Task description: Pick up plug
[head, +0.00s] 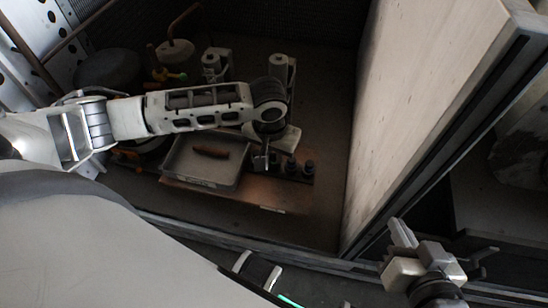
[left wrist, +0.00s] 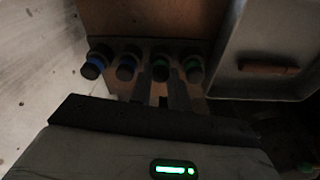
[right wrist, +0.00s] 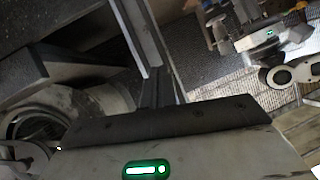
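Several dark plugs stand in a row on a dark strip at the edge of the brown board. In the left wrist view two have blue bands, one at the left end (left wrist: 97,62) and one beside it (left wrist: 127,66). Two have green bands, one in the middle (left wrist: 162,68) and one at the right end (left wrist: 193,69). In the head view part of the row shows at the plugs (head: 309,168). My left gripper (head: 262,160) points down beside the row, open and empty; its fingertips (left wrist: 163,82) are near the middle green-banded plug, contact unclear. My right gripper (head: 402,232) looks shut and empty, far right.
A grey tray (head: 178,162) with a reddish-brown piece (head: 211,152) lies left of the plugs on the brown board (head: 240,197). White-topped parts (head: 279,66) stand behind my left arm. A tall pale panel (head: 410,100) bounds the right side.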

